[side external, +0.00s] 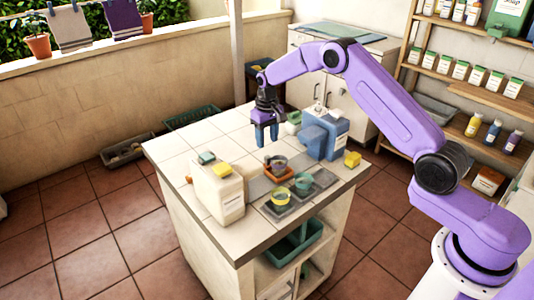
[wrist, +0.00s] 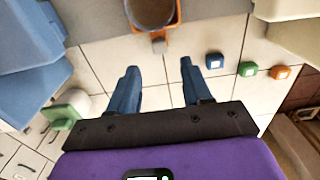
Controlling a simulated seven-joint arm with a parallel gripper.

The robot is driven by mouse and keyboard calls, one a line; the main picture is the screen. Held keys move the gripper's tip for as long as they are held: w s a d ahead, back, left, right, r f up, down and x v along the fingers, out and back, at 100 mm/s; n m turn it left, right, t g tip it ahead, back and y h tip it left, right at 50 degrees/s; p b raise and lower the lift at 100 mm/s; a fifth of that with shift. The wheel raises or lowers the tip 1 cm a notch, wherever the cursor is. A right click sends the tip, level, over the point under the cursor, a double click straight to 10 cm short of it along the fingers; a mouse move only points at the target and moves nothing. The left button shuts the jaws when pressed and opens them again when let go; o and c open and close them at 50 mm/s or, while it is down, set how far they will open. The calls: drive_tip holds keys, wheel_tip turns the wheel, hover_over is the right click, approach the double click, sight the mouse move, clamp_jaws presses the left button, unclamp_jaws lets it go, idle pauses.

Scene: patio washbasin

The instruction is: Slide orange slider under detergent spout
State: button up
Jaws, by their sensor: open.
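The orange slider (side external: 279,178) sits on a grey strip on the tiled counter and carries a small grey cup (side external: 279,161). In the wrist view the slider (wrist: 158,36) is at the top edge, its small orange tab toward my gripper, and the cup (wrist: 151,10) is cut off. My gripper (side external: 267,143) is open and empty, pointing down above the counter, behind the slider and apart from it. The fingers also show in the wrist view (wrist: 159,67). A blue dispenser (side external: 312,142) stands right of the slider, a white one (side external: 216,194) left. I cannot read which holds detergent.
Small blue (wrist: 214,61), green (wrist: 247,69) and orange (wrist: 280,72) blocks lie on the tiles. The counter's back left is mostly clear.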

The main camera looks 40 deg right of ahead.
sight(267, 156)
wheel_tip(267, 156, down, 6)
drive_tip(key=shift+f, duration=0.25)
clamp_jaws()
drive_tip(key=d, duration=1.1)
drive_tip(key=shift+d, duration=0.35)
